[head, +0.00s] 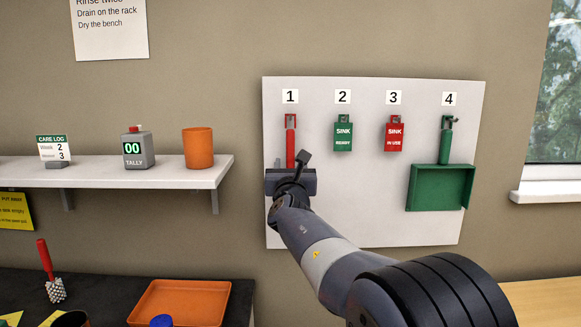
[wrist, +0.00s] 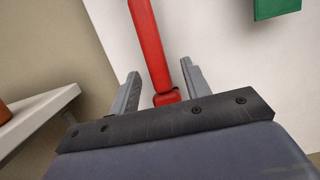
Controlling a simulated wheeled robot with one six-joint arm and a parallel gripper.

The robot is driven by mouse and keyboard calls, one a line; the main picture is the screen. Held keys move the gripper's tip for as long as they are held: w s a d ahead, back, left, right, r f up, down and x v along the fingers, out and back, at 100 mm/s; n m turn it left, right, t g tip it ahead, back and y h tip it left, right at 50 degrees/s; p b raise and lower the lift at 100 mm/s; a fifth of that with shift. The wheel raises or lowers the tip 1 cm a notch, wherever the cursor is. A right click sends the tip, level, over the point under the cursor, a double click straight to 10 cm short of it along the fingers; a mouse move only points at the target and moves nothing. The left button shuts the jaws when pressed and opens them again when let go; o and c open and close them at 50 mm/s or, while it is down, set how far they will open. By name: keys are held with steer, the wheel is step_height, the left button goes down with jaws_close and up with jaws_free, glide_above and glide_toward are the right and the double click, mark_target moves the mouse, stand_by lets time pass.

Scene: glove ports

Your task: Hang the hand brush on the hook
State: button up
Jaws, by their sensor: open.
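A red hand brush (head: 291,140) hangs upright under the number 1 on the white board. Its top is at the hook (head: 291,116), and its lower part is hidden behind my gripper (head: 290,180) in the head view. In the wrist view, the red handle (wrist: 149,40) runs down between the two fingers of my gripper (wrist: 160,70). The fingers are open, with a gap on each side of the handle. A short red part of the brush shows low between the fingers; no bristles are visible.
On the board hang a green sign (head: 342,135), a red sign (head: 394,134) and a green dustpan (head: 440,187). A shelf (head: 130,173) with an orange cup (head: 198,148) is close left. Below are an orange tray (head: 180,303) and a red-handled scrubbing brush (head: 47,270).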

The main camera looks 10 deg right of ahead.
steer(key=shift+s, duration=0.1)
steer(key=b+v, duration=0.2)
steer(key=v, duration=0.8)
steer(key=shift+s+b, duration=0.3)
steer(key=p+x, duration=0.2)
steer(key=x, duration=0.8)
steer(key=shift+w+r+p, duration=0.1)
steer(key=shift+w+p, duration=0.3)
steer(key=shift+r, duration=0.1)
steer(key=shift+s+r+p, duration=0.1)
steer(key=shift+s+p, duration=0.15)
steer(key=shift+p, duration=0.1)
steer(key=shift+w+f, duration=0.1)
steer(key=shift+f, duration=0.1)
